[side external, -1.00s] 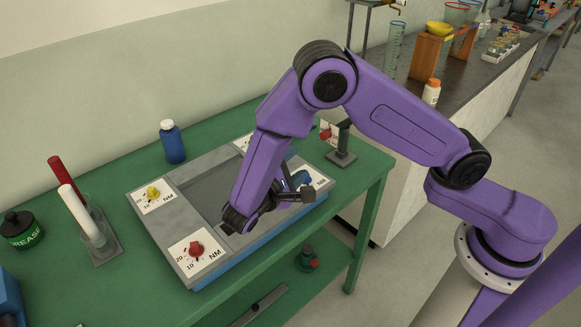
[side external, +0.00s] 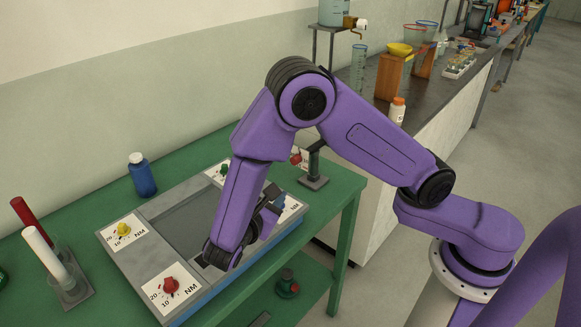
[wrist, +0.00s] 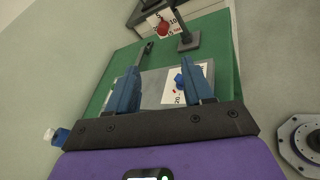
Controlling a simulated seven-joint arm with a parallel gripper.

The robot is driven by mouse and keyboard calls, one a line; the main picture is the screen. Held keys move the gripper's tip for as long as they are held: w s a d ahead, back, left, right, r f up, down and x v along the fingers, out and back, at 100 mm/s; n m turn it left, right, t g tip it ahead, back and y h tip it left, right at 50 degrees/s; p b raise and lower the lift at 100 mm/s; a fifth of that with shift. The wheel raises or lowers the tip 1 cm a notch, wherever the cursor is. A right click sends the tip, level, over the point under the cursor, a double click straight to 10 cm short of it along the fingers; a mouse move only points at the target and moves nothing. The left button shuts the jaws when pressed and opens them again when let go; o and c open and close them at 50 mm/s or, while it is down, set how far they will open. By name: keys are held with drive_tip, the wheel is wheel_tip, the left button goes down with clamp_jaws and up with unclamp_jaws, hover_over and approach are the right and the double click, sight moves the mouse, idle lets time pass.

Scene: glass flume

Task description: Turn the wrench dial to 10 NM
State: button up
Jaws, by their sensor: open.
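A grey panel (side external: 130,262) on the green table carries several NM dials on white plates. I see a yellow dial (side external: 124,229), a red dial (side external: 171,285), a green dial (side external: 225,168) and a blue dial (side external: 281,202). I cannot tell which is the wrench dial. My gripper (side external: 272,198) is close to the blue dial, which is partly hidden in the side view. In the wrist view my gripper (wrist: 167,60) is open, with its blue fingers apart. The blue dial (wrist: 179,83) shows between them, nearer the right finger. Its pointer reading is unclear.
A stand with another red dial (side external: 296,158) is behind the panel; it shows in the wrist view too (wrist: 162,28). A blue bottle (side external: 142,176) and a rack with red and white tubes (side external: 72,288) stand left. The table's right edge is clear.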

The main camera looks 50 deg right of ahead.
drive_tip(key=n, duration=0.5)
drive_tip(key=n+t+y, duration=0.2)
drive_tip(key=n+y, duration=0.2)
drive_tip(key=n, duration=2.1)
approach(294, 162)
drive_tip(key=x, duration=0.7)
drive_tip(key=shift+w+d+f, duration=0.15)
drive_tip(key=shift+w, duration=0.05)
drive_tip(key=shift+t+h, duration=0.3)
clamp_jaws()
